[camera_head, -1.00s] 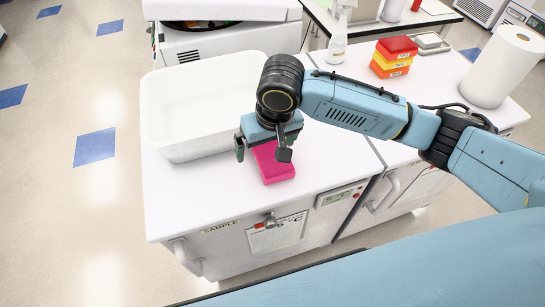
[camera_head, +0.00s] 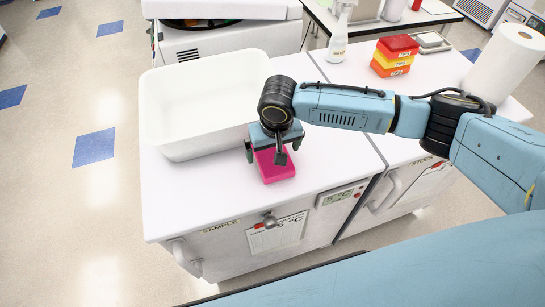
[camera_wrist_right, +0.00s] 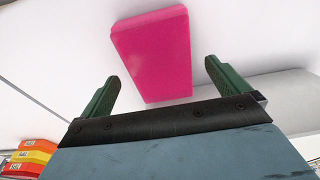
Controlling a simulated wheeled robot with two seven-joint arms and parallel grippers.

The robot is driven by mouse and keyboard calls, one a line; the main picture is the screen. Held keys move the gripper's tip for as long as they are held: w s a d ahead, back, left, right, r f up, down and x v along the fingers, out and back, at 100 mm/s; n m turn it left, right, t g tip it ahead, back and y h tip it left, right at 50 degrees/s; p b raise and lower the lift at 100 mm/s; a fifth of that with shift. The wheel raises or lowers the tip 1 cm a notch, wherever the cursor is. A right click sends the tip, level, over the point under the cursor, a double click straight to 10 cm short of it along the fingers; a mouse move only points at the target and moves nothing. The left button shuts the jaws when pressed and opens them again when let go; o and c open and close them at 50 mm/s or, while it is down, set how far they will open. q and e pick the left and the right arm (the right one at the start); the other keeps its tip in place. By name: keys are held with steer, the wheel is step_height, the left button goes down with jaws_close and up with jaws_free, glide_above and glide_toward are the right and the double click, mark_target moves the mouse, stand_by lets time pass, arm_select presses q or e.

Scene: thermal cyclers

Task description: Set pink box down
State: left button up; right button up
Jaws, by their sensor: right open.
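The pink box (camera_head: 275,168) rests on the white bench top, in front of the white tub. My right gripper (camera_head: 277,157) is just above and behind it in the head view, partly covering its far end. In the right wrist view the pink box (camera_wrist_right: 152,55) lies beyond the open fingers of my right gripper (camera_wrist_right: 160,85), with clear gaps between the box and each finger. My left gripper is not in view.
A white tub (camera_head: 190,148) stands left of the gripper. Stacked red, yellow and orange boxes (camera_head: 393,58), a spray bottle (camera_head: 338,42) and a paper roll (camera_head: 500,65) stand at the back right. The bench's front edge is close to the box.

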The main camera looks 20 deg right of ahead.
mark_target(273, 153)
steer(key=f, duration=0.3)
steer(key=shift+w+f, duration=0.15)
steer(key=shift+w, duration=0.25)
steer(key=c, duration=1.1)
steer(key=shift+c, duration=0.2)
